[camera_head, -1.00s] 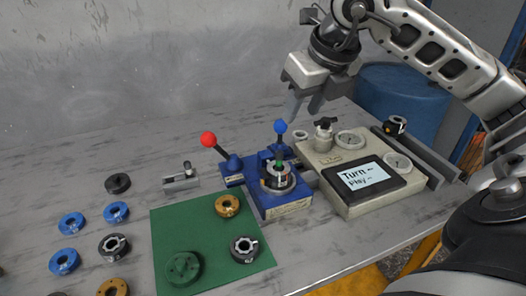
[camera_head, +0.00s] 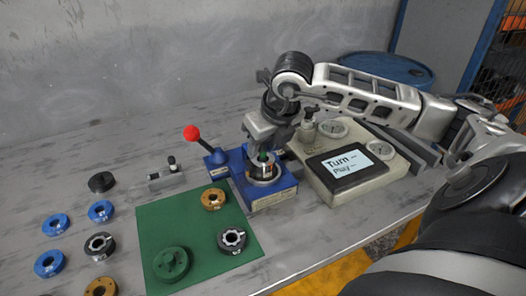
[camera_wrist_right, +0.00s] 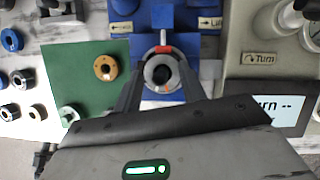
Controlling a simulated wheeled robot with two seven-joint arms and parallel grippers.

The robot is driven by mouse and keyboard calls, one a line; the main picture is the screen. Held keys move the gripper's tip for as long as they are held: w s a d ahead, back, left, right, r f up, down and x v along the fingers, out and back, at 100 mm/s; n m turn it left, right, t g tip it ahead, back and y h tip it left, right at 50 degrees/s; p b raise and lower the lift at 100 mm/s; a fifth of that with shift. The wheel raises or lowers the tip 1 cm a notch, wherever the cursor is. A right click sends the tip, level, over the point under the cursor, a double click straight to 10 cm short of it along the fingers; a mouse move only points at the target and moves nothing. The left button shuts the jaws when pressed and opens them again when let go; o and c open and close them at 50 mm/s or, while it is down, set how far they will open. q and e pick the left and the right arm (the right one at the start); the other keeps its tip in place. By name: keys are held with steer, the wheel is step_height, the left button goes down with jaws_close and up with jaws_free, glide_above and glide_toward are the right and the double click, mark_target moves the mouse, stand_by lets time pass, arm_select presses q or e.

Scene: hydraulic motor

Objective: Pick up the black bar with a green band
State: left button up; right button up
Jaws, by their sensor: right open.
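The black bar with a green band (camera_head: 263,157) stands upright in the round metal seat of the blue fixture (camera_head: 272,194); only a small part shows in the head view. In the right wrist view its dark end appears in the middle of the metal ring (camera_wrist_right: 162,74), though its outline is hard to tell. My right gripper (camera_head: 259,148) is open, pointing down over the fixture. In the wrist view its fingers (camera_wrist_right: 160,80) are on either side of the ring. Whether they touch the bar cannot be told. My left gripper is not in view.
A red-knobbed lever (camera_head: 192,133) rises left of the fixture. A beige panel (camera_head: 336,192) with a screen and gauges stands close on the right. A green mat (camera_head: 197,222) with rings lies left, with more rings and a small metal block (camera_head: 165,177) beyond.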

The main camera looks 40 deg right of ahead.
steer(key=shift+w+f, duration=0.2)
steer(key=shift+f, duration=0.4)
jaws_close()
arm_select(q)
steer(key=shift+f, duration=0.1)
arm_select(e)
steer(key=shift+r, duration=0.1)
